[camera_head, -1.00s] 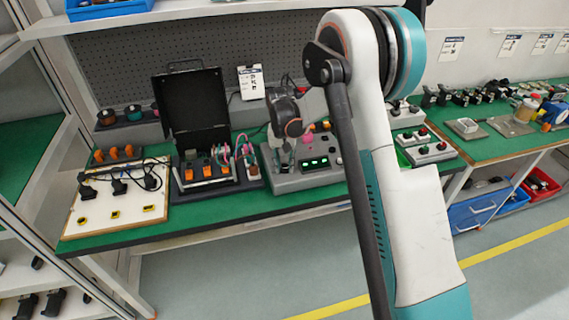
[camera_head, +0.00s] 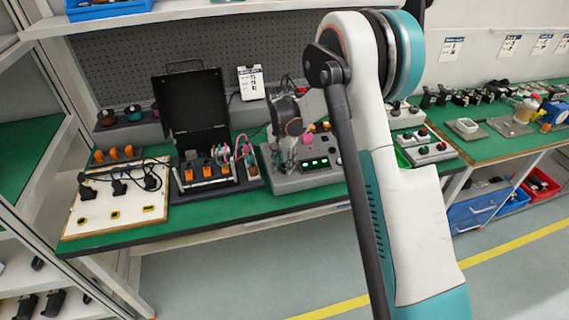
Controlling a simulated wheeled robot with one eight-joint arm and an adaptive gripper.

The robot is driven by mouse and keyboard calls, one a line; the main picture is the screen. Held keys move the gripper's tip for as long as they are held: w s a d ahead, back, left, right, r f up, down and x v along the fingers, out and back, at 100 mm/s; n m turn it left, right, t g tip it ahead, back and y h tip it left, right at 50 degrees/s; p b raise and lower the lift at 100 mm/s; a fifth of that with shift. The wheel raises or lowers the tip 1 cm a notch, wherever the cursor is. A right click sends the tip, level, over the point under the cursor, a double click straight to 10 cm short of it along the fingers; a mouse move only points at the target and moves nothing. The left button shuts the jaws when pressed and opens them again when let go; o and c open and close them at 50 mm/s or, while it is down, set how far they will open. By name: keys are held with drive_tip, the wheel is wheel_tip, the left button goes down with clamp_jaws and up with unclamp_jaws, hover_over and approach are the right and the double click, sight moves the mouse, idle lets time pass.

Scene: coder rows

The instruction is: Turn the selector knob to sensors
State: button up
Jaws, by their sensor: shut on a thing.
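A grey console (camera_head: 318,178) with a lit green display (camera_head: 314,164) stands on the green bench. My gripper (camera_head: 286,165) reaches down to the console's left part, left of the display, and is shut on the selector knob there. The knob itself is hidden behind the fingers, so its pointer and the position labels, including sensors, cannot be read. A pink knob or button (camera_head: 307,139) shows just right of my gripper.
Left of the console stand an open black case (camera_head: 196,110) with orange switches and coiled wires, and a white board (camera_head: 115,208) with black plugs. Right are red and green button boxes (camera_head: 430,153). My arm hides the bench's middle right.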

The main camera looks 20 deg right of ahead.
sight(283, 165)
drive_tip(key=o, duration=1.1)
drive_tip(key=shift+r, duration=0.1)
drive_tip(key=r, duration=1.1)
drive_tip(key=shift+w+a+r, duration=0.25)
drive_tip(key=shift+r, duration=0.15)
